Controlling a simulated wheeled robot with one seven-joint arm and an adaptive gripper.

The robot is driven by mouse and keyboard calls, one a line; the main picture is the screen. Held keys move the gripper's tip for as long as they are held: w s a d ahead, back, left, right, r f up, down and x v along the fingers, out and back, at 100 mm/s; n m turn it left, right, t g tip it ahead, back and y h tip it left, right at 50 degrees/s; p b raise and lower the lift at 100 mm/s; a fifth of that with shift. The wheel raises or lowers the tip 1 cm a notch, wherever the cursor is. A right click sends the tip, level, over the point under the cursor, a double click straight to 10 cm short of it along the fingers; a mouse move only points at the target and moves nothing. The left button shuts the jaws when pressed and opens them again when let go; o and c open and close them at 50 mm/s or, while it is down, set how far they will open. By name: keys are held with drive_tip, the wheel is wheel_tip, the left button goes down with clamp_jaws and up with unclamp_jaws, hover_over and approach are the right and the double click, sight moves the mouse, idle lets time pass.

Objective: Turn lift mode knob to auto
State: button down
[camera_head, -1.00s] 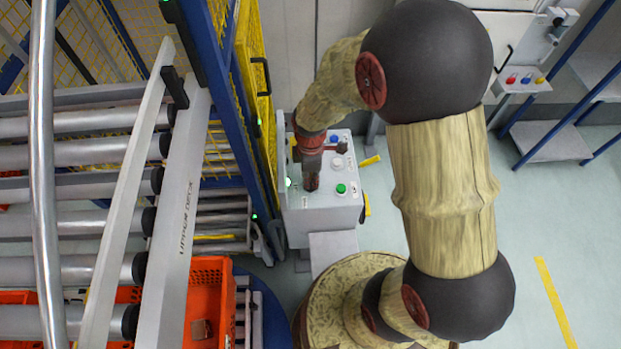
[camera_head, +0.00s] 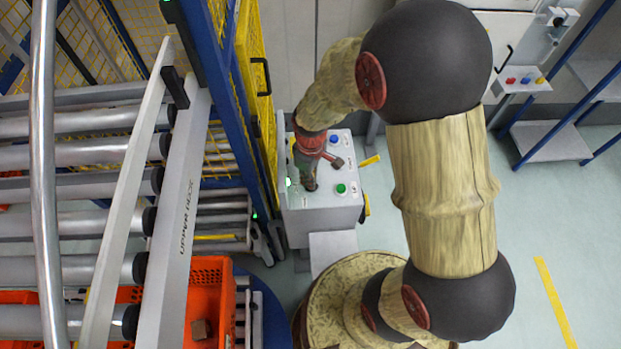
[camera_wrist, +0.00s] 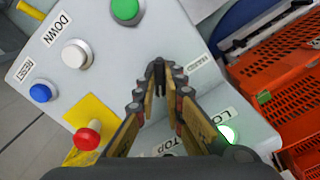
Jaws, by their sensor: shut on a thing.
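The grey control box (camera_head: 322,216) stands beside the yellow fence, with my gripper (camera_head: 311,186) pointing down onto its top. In the wrist view, my gripper (camera_wrist: 160,78) has its jaws closed to a narrow gap on a small dark knob (camera_wrist: 158,66) between the tips. The knob is mostly hidden by the fingers, so its pointer cannot be read. A small label beside it is too small to read. The green button (camera_wrist: 125,10), white DOWN button (camera_wrist: 76,54), blue RESET button (camera_wrist: 40,92) and red stop button (camera_wrist: 87,136) on a yellow plate lie around my gripper.
A lit white-green button (camera_wrist: 228,134) sits near the box's edge. Orange totes (camera_wrist: 268,102) stand beyond that edge. The yellow fence (camera_head: 258,95) and roller conveyor (camera_head: 75,187) are left of the box. Open floor (camera_head: 480,220) lies to the right.

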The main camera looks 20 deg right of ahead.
drive_tip(key=shift+m, duration=1)
drive_tip(key=c, duration=2)
unclamp_jaws()
drive_tip(key=shift+o, duration=0.6)
wheel_tip(320, 180, up, 12)
